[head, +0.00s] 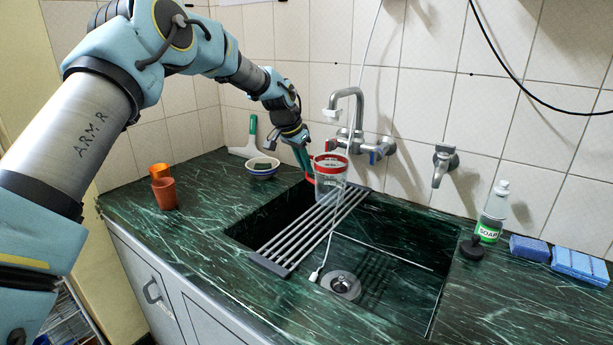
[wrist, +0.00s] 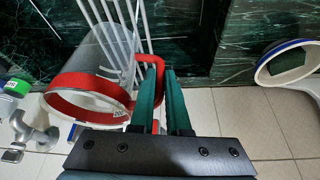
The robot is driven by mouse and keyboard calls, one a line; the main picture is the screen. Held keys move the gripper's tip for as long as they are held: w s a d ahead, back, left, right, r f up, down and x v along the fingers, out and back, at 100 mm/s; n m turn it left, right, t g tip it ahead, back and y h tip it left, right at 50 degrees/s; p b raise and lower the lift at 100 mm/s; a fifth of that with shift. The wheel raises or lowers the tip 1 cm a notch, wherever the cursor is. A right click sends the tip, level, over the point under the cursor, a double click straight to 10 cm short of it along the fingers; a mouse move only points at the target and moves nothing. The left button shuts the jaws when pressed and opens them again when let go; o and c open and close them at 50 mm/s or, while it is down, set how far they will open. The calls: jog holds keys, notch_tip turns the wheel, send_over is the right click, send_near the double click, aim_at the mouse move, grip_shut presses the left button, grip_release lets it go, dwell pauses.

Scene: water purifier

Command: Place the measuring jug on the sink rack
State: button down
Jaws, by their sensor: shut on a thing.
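The measuring jug (head: 329,181) is clear with a red rim and a red handle, and looks upright at the far end of the sink rack. My gripper (head: 307,170) is at its left side, shut on the red handle. In the wrist view the handle passes between the green fingers (wrist: 167,75), and the jug (wrist: 95,65) is to their left. The sink rack (head: 290,245), a set of metal bars with dark end pieces, spans the sink. I cannot tell whether the jug's base touches the bars.
The faucet (head: 352,105) stands close behind the jug, and a white hose (head: 337,215) hangs into the sink (head: 390,250). A bowl (head: 262,168) is left of the jug, with orange cups (head: 165,193) farther left. A soap bottle (head: 492,212) and blue sponges (head: 580,265) are right.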

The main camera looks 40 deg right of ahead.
aim_at(306, 177)
jog(key=shift+f+p, duration=0.45)
jog(key=shift+f, duration=1.45)
jog(key=c, duration=0.9)
grip_release()
jog(key=b+v, duration=0.2)
jog(key=v, duration=1)
jog(key=shift+b, duration=0.4)
jog(key=w+a+f+n+t+y, duration=0.1)
jog(key=w+a+n, duration=0.25)
jog(key=a, duration=1.05)
jog(key=w+a+f+n+y, duration=0.2)
jog(key=a+n, duration=0.2)
jog(key=a, duration=1)
jog(key=s+a+f+n, duration=0.1)
jog(key=s+a+n, duration=0.2)
jog(key=a, duration=0.6)
jog(key=s+a+f+n+y, duration=0.1)
jog(key=s+a+f+n, duration=0.1)
jog(key=s+a, duration=0.4)
jog(key=s+a+f+n, duration=0.1)
jog(key=s+a+n, duration=0.2)
jog(key=a, duration=0.9)
jog(key=shift+s+a+f+n, duration=0.25)
jog(key=shift+s+n, duration=0.1)
jog(key=shift+s, duration=0.8)
